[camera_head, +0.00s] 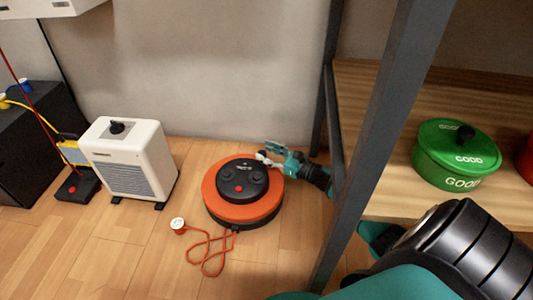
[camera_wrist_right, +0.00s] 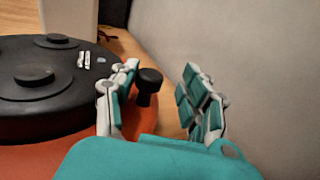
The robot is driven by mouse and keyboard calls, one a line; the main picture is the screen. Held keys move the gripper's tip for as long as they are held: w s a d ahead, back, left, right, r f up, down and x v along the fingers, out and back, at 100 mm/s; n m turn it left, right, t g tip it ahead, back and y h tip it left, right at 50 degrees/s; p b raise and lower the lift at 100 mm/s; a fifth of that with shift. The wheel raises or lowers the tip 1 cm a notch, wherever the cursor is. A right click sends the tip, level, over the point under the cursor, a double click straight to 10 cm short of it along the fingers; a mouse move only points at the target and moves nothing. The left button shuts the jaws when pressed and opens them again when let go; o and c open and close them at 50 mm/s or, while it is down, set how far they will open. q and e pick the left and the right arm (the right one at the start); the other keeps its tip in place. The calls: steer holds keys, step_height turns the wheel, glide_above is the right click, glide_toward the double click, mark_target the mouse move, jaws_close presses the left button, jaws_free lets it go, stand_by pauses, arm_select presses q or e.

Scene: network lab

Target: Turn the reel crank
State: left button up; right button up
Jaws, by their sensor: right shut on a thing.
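My right gripper (camera_head: 266,158) is at the reel's far right edge. My left gripper is not in view.
An orange cord (camera_head: 207,240) with a white plug end (camera_head: 177,224) lies before the reel. A white heater-like box (camera_head: 133,160) stands to its left. A dark shelf post (camera_head: 375,140) and a shelf with a green pot (camera_head: 456,155) are on the right.

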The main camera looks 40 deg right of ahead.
steer(key=shift+d, duration=0.25)
steer(key=v, duration=1.2)
steer(key=shift+a, duration=0.3)
